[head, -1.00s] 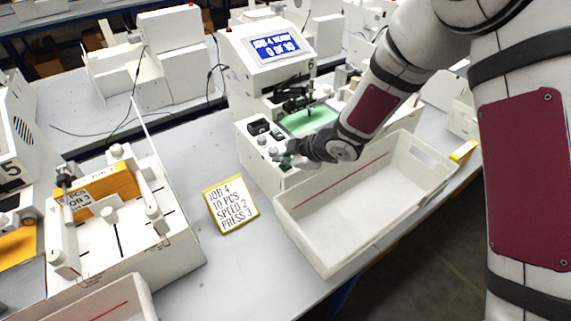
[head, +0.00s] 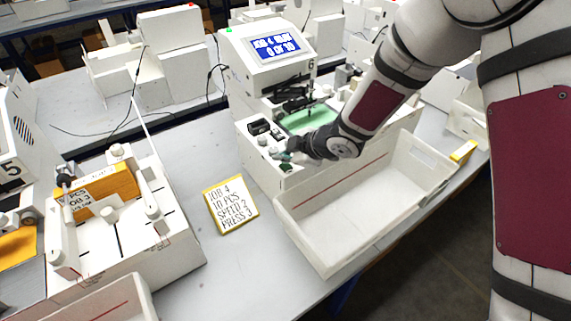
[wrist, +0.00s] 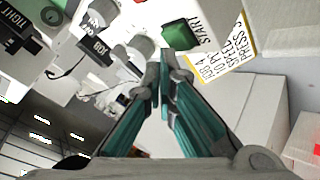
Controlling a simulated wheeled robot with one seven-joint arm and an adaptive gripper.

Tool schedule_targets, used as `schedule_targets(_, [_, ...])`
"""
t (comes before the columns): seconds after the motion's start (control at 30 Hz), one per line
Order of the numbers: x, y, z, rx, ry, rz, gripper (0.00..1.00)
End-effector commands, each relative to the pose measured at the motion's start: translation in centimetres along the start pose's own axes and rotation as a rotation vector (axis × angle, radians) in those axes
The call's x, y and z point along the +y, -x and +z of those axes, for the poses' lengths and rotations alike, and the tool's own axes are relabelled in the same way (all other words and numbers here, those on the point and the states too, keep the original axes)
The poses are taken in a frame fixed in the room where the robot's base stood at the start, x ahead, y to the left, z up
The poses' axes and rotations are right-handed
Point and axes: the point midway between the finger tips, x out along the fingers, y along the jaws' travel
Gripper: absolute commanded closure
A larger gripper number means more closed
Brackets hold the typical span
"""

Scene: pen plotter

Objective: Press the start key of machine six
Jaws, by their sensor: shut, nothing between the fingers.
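Machine six (head: 268,75) stands at the back centre in the head view, its lit blue screen (head: 277,47) reading job 4 and 0 of 10. Its start key is a green square (wrist: 178,34) beside the printed word START in the wrist view; a dark green bit of it (head: 286,168) shows on the front panel in the head view. My gripper (wrist: 163,72) is shut and empty, fingertips close to the key. It also shows at the front panel in the head view (head: 284,155). I cannot tell whether the tips touch the key.
Knobs (wrist: 140,45) sit beside the key. A white bin (head: 330,235) stands in front of the machine, under my arm. A yellow-edged job card (head: 231,206) stands to the left. Machine five (head: 15,150) is at the far left.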

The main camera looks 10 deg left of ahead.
Motion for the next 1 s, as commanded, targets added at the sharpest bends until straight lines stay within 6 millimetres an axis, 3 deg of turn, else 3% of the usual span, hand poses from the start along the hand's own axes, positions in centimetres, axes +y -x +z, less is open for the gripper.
schedule_targets(0.47, [0.4,0.6,-0.4,0.0,-0.001,0.001,1.0])
schedule_targets(1.0, [2.7,3.7,-2.6,0.0,0.0,0.001,1.0])
